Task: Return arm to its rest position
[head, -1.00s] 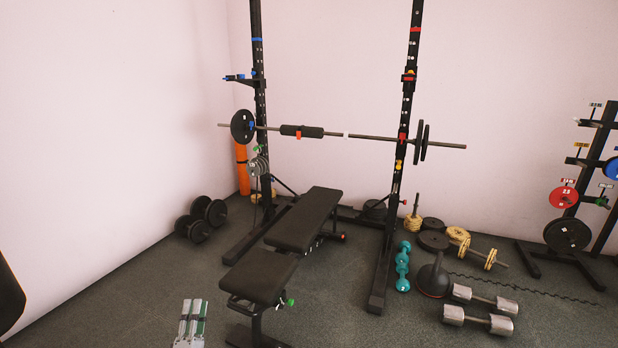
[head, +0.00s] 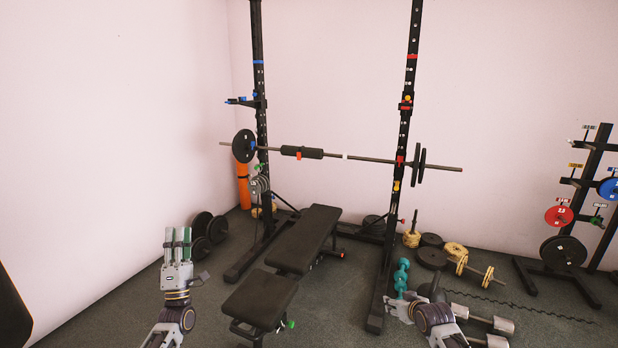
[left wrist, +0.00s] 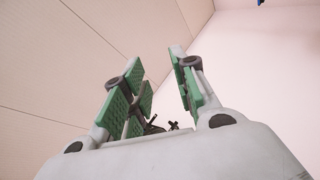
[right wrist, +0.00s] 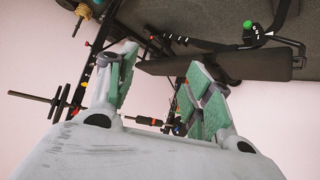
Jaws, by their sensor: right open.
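My left gripper (head: 177,236) is raised at the lower left of the head view, its fingers pointing up. Its green-padded fingers stand apart with nothing between them in the left wrist view (left wrist: 158,85). My right gripper (head: 402,304) is low at the right of the bench in the head view, its fingers pointing left. In the right wrist view (right wrist: 160,90) its fingers are spread and empty. No plate is held by either gripper.
A black bench (head: 304,240) stands between the arms, before a rack with a barbell (head: 375,160). Teal dumbbells (head: 401,275), silver dumbbells (head: 497,324) and a plate stand (head: 590,180) are at right. Black dumbbells (head: 203,245) lie by the left wall.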

